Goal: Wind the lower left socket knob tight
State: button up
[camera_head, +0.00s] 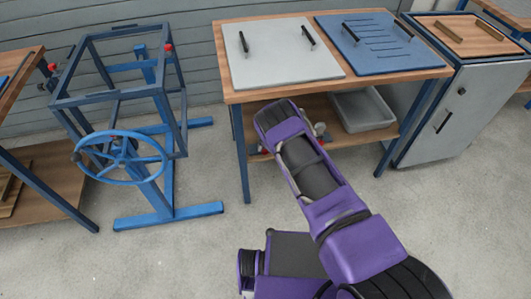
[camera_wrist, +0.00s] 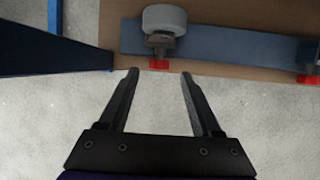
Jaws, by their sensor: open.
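My gripper (camera_wrist: 159,74) is open and empty in the wrist view, its two fingers apart and pointing up the picture. Just beyond the fingertips is a small red block (camera_wrist: 159,65) under a grey bracket (camera_wrist: 160,43). A pale, round, knob-like part (camera_wrist: 164,19) sits at that bracket, in line with the gap between the fingers and not touching them. The bracket is on a blue-grey bar (camera_wrist: 230,45) at a wooden shelf (camera_wrist: 110,40). I cannot tell how tight the knob is. In the head view my arm hides the gripper.
The workbench (camera_head: 232,95) carries a grey panel (camera_head: 275,55) and a blue panel (camera_head: 370,42) with handles. A grey tray (camera_head: 362,110) is on its lower shelf. A blue leg (camera_wrist: 54,18) stands left of my gripper. A blue stand with a handwheel (camera_head: 120,157) is left; the floor between is clear.

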aim_at(265, 151)
jog(key=shift+b+x, duration=0.95)
jog(key=shift+x, duration=1.35)
jog(key=shift+a, duration=0.1)
grip_shut()
